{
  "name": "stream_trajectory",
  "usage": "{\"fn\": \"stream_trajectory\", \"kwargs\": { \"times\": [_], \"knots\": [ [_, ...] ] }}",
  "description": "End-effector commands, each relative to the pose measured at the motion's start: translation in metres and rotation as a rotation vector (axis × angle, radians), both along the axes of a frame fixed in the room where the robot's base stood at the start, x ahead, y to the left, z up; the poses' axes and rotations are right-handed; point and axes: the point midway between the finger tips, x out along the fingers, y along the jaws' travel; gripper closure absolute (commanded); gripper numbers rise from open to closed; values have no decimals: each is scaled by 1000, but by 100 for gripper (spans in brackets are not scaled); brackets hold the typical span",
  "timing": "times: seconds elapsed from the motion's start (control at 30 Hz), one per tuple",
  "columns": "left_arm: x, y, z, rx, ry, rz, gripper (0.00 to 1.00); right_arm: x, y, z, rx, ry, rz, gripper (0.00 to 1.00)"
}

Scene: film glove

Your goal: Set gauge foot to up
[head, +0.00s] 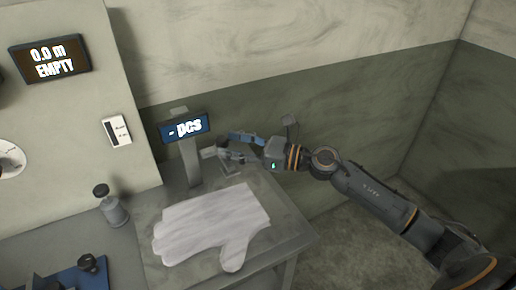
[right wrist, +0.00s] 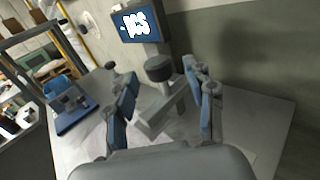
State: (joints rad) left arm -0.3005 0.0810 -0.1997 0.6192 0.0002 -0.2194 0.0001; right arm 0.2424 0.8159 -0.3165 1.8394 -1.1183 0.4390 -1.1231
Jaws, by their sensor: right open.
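The gauge stands at the back of the table, with a grey post (head: 190,165) and a blue display (head: 184,128) reading "- pcs". In the right wrist view the display (right wrist: 140,22) is at the top. A dark round part (right wrist: 159,68), perhaps the gauge foot, sits in front of the post, above a light grey bar (right wrist: 160,117). I cannot tell if the foot is up or down. My right gripper (head: 229,148) is open beside the post. In the right wrist view its blue-grey fingers (right wrist: 160,74) are spread either side of the round part; contact is unclear. My left gripper is not in view.
A white glove (head: 208,226) lies flat on the table (head: 290,232) in front of the gauge. A small grey bottle-like object (head: 112,208) stands left of it. A blue fixture (head: 82,279) is at front left. A wall sign (head: 50,60) reads "0.0 m EMPTY".

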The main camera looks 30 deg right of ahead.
Motion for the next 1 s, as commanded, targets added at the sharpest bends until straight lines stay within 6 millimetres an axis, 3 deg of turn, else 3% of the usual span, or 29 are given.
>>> {"fn": "stream_trajectory", "kwargs": {
  "times": [0.4,0.6,1.0],
  "knots": [
    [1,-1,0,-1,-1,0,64,-51,-55,-1,1,3,-1,46],
    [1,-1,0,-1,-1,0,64,-61,-65,0,0,0,0,46],
    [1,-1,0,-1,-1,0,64,-62,-66,1,0,-1,-1,46]
  ]
}}
